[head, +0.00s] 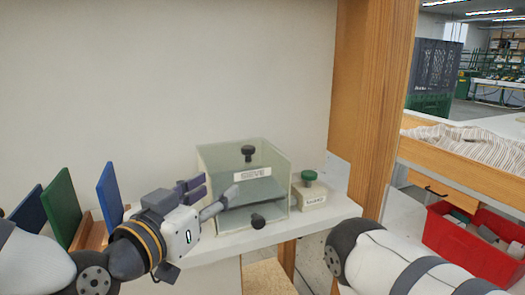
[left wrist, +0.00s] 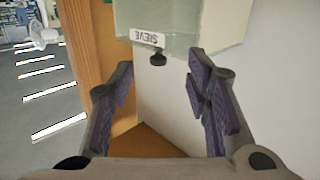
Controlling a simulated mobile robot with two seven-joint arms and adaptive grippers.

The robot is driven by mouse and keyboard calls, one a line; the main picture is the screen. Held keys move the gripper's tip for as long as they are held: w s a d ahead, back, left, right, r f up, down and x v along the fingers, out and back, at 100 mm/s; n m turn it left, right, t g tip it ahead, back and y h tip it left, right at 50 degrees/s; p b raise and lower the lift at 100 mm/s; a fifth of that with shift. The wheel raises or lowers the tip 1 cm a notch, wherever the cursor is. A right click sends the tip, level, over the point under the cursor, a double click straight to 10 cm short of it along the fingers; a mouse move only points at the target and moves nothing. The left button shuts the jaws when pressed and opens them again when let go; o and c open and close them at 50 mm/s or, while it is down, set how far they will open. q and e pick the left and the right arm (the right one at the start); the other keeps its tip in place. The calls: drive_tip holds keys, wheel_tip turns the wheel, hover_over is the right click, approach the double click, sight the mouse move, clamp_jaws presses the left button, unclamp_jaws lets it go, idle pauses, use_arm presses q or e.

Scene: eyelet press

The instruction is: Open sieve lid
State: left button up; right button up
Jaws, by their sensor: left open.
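The sieve (head: 276,180) is a clear greenish box with a white SIEVE label (head: 252,174) and a dark knob (head: 248,153) on its top lid. Another dark knob (head: 258,221) is low on its front. The lid looks shut. My left gripper (head: 216,192) is in front of the box's left side, fingers spread and empty. My right gripper is out of view.
A small box with a green knob (head: 308,176) stands right of the sieve on the white shelf (head: 325,215). Blue and green panels (head: 62,205) stand upright at the left. A wooden post (head: 368,100) rises behind at right. A red bin (head: 465,240) is farther right.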

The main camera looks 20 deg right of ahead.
sight(245, 152)
use_arm(q)
drive_tip(key=shift+t, duration=0.3)
drive_tip(key=w+d+r, duration=0.1)
drive_tip(key=w+d, duration=0.4)
drive_tip(key=w+d+r+b, duration=0.1)
drive_tip(key=w+d, duration=0.2)
drive_tip(key=shift+w+r, duration=0.2)
drive_tip(key=shift+r, duration=0.1)
drive_tip(key=shift+w+d+r, duration=0.1)
drive_tip(key=shift+w+d, duration=0.15)
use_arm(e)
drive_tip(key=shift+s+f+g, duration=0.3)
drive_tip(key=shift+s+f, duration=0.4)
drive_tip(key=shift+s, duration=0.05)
use_arm(q)
clamp_jaws()
